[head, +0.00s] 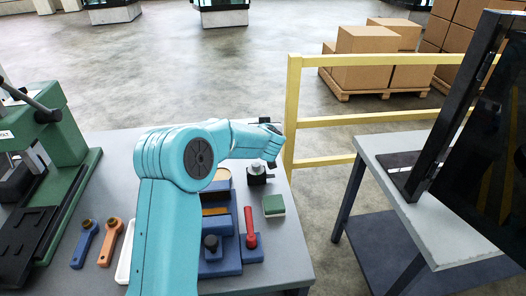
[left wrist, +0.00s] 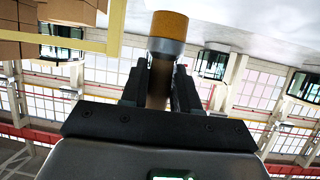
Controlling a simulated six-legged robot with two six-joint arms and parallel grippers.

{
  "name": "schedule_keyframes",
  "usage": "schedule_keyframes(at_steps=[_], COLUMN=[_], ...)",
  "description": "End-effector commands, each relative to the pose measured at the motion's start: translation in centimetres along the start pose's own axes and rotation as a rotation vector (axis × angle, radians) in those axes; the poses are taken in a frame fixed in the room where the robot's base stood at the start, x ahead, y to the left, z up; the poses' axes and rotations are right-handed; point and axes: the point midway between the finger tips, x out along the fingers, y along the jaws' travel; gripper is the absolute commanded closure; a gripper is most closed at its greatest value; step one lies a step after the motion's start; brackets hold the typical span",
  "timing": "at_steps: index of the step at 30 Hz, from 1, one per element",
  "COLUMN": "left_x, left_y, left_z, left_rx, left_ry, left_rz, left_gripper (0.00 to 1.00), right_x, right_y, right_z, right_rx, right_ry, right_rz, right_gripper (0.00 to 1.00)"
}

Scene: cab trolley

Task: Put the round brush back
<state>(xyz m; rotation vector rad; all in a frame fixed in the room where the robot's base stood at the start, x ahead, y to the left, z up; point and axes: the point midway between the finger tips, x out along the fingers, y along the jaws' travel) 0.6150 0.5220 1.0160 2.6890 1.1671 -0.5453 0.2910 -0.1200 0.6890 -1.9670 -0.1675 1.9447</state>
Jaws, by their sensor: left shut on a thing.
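My left gripper (head: 274,146) is over the far right part of the grey bench, with its arm reaching across the middle of the head view. In the left wrist view it is shut on the round brush (left wrist: 167,32), which shows an orange-brown round end, a grey band and a brown shaft between the black fingers. In the head view the brush cannot be made out clearly. A blue holder (head: 218,262) stands on the bench, partly hidden by my arm. My right gripper is in neither view.
A blue block with a red handle (head: 250,228), a green block (head: 274,205) and a black fixture with a metal knob (head: 258,172) stand at the right. A green press (head: 62,135), blue and orange tools and a white tray (head: 124,262) are left. A yellow rail (head: 291,110) stands behind.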

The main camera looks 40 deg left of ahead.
Motion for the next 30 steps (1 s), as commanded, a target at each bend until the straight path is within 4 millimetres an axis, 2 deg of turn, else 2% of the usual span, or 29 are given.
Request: schedule_keyframes(at_steps=[1,7,13,27,28,30], left_x=[0.6,1.4,2.6,3.0,3.0,2.9], left_y=[0.0,-0.1,-0.1,0.0,0.0,0.0], left_z=[1.2,3.0,5.9,6.8,6.8,6.8], left_rx=[0.002,0.001,0.0,-0.001,-0.001,-0.001], left_ry=[-0.001,0.0,0.0,0.001,0.001,0.001], left_rz=[-0.001,-0.002,-0.001,-0.001,0.0,0.0], left_gripper=[1.0,1.0,1.0,1.0,0.63,0.44], right_x=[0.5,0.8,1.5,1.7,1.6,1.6], right_y=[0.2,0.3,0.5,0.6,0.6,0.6], right_z=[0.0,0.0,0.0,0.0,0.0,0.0], right_rx=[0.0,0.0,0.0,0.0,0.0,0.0], right_ry=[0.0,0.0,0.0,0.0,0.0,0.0], right_rz=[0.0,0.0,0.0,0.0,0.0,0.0], right_gripper=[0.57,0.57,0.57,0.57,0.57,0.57])
